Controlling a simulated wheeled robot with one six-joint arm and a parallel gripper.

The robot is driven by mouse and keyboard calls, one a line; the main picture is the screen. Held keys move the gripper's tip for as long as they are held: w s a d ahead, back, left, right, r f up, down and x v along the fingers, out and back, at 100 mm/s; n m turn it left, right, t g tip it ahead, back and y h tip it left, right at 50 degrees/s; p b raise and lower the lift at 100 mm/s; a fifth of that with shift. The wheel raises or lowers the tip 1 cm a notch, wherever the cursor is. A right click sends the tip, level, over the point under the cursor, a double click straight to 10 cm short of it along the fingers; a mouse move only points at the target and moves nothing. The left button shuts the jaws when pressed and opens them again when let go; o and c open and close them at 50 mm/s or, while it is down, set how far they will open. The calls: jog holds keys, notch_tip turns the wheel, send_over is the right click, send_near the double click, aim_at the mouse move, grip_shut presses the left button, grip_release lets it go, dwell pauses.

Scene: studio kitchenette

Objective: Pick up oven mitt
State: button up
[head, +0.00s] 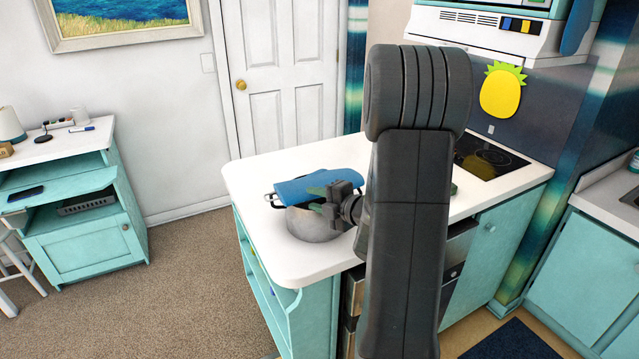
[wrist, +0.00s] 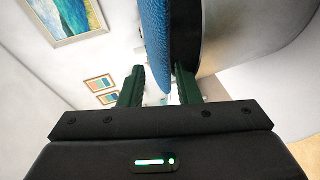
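In the wrist view a blue textured piece (wrist: 155,35), apparently the mitt, reaches down between the green fingers. My gripper (head: 322,200) is low over the counter at the mitt's near side. In the wrist view its fingers (wrist: 159,72) stand apart, with a visible gap between the left finger and the blue piece. The right finger is close to the blue piece; I cannot tell if they touch. A second blue mitt-like item (head: 578,27) hangs at the upper right.
A grey rounded object (head: 312,226) sits just below the gripper. The white counter (head: 262,178) is clear to the left. A black cooktop (head: 487,158) lies to the right, beyond my arm. A teal cabinet (head: 85,240) stands at the left.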

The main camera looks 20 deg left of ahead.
aim_at(307, 197)
jog(key=p+x, duration=0.1)
jog(key=x, duration=0.3)
grip_shut()
